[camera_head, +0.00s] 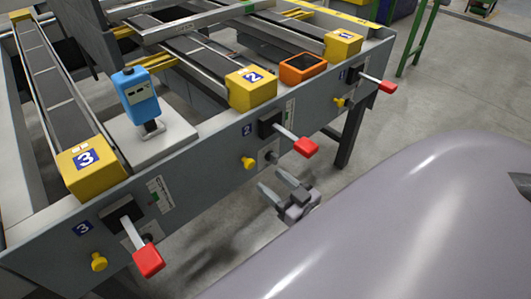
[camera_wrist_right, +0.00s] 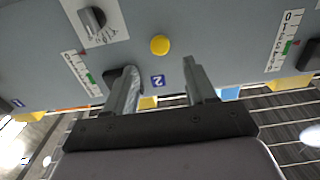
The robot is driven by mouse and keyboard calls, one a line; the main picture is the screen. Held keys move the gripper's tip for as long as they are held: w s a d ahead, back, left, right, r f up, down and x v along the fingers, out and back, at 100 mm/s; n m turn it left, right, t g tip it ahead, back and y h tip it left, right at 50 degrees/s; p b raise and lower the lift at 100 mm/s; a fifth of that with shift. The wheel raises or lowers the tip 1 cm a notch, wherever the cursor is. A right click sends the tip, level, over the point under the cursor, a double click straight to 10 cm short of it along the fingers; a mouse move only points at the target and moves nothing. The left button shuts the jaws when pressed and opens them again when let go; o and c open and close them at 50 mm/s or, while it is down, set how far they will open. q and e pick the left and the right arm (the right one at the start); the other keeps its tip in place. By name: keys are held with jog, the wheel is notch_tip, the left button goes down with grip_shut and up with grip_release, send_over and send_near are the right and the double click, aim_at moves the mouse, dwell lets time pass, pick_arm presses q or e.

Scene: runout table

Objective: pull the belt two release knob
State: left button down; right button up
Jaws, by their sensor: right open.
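The belt two release knob (camera_head: 248,162) is a small round yellow knob on the grey front panel, below the blue "2" label (camera_head: 247,130). In the right wrist view the yellow knob (camera_wrist_right: 160,44) shows beyond the gap between the fingers, with the "2" label (camera_wrist_right: 157,81) upside down near it. My right gripper (camera_head: 274,184) is open and empty, in front of the panel, low and to the right of the knob in the head view. The fingers (camera_wrist_right: 159,66) look apart from the knob. My left gripper is not in view.
A red-handled lever (camera_head: 305,147) sticks out right of the knob, with a dial (camera_head: 270,156) below it. Other red levers stand by belt three (camera_head: 148,260) and belt one (camera_head: 387,87), near yellow knobs (camera_head: 99,261). Floor before the panel is free.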

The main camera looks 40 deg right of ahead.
jog(key=shift+s, duration=0.65)
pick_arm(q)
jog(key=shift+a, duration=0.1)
pick_arm(e)
jog(key=s+a+f+n+g+y+p, duration=0.2)
jog(key=s+a+f+g, duration=0.3)
jog(key=s+a+g, duration=0.55)
pick_arm(q)
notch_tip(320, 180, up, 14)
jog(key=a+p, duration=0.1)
jog(key=p, duration=1.3)
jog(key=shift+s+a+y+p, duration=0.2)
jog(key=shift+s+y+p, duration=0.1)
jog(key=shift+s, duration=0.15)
pick_arm(e)
notch_tip(320, 180, up, 12)
jog(key=w+t+h, duration=0.1)
jog(key=t, duration=0.2)
jog(key=shift+w+d, duration=0.2)
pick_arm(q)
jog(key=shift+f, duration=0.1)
